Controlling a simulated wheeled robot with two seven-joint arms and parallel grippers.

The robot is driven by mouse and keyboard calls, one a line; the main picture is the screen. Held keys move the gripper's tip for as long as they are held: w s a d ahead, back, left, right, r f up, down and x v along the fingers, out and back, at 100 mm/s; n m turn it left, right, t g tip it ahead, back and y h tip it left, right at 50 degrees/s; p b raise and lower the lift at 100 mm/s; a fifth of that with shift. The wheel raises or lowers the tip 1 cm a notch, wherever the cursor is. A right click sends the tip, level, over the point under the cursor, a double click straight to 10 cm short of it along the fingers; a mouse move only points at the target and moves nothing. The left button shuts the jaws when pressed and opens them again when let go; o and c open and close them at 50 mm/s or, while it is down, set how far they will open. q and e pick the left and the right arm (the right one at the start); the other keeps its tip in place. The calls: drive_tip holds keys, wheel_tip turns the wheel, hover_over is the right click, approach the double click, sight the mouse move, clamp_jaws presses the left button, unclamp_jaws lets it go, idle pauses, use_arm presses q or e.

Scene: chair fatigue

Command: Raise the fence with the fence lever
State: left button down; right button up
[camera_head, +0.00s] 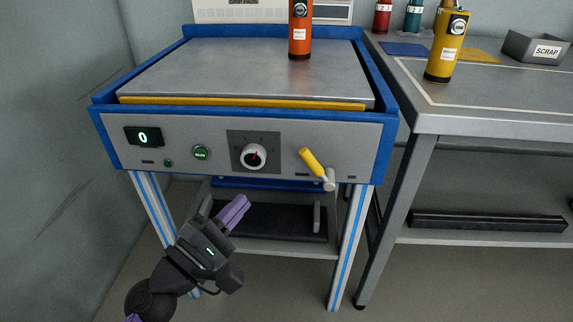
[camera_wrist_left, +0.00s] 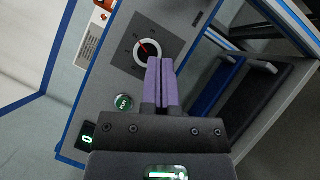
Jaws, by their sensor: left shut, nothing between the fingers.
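The fence lever (camera_head: 312,162) has a yellow handle on a grey pivot at the right side of the machine's front panel. Its handle tilts up and to the left. A yellow strip (camera_head: 240,103), which looks like the fence, runs along the front edge of the metal plate, low against it. My left gripper (camera_head: 245,201) is below the panel, to the left of and lower than the lever, touching nothing visible. Its purple fingers are together and empty, also in the left wrist view (camera_wrist_left: 161,63). The lever is not visible in that wrist view. My right gripper is not in view.
The panel carries a display (camera_head: 144,137), a green button (camera_head: 201,153) and a dial (camera_head: 253,156). An orange cylinder (camera_head: 299,35) stands on the plate. A side table (camera_head: 500,121) to the right holds a yellow cylinder (camera_head: 444,50) and a scrap bin (camera_head: 535,49). Space before the panel is clear.

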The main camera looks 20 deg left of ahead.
sight(287, 169)
use_arm(q)
drive_tip(key=w+d+r+p, duration=0.1)
drive_tip(key=w, duration=0.1)
drive_tip(key=w+d+r+p, duration=0.1)
drive_tip(key=w+d, duration=0.1)
drive_tip(key=w, duration=0.1)
drive_tip(key=w+d+r, duration=0.1)
drive_tip(key=w+d, duration=0.1)
drive_tip(key=w, duration=0.1)
drive_tip(key=shift+w+p, duration=0.1)
drive_tip(key=shift+p, duration=0.3)
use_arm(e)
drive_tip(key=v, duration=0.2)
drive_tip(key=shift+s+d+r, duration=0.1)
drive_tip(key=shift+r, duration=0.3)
use_arm(q)
drive_tip(key=shift+r, duration=0.1)
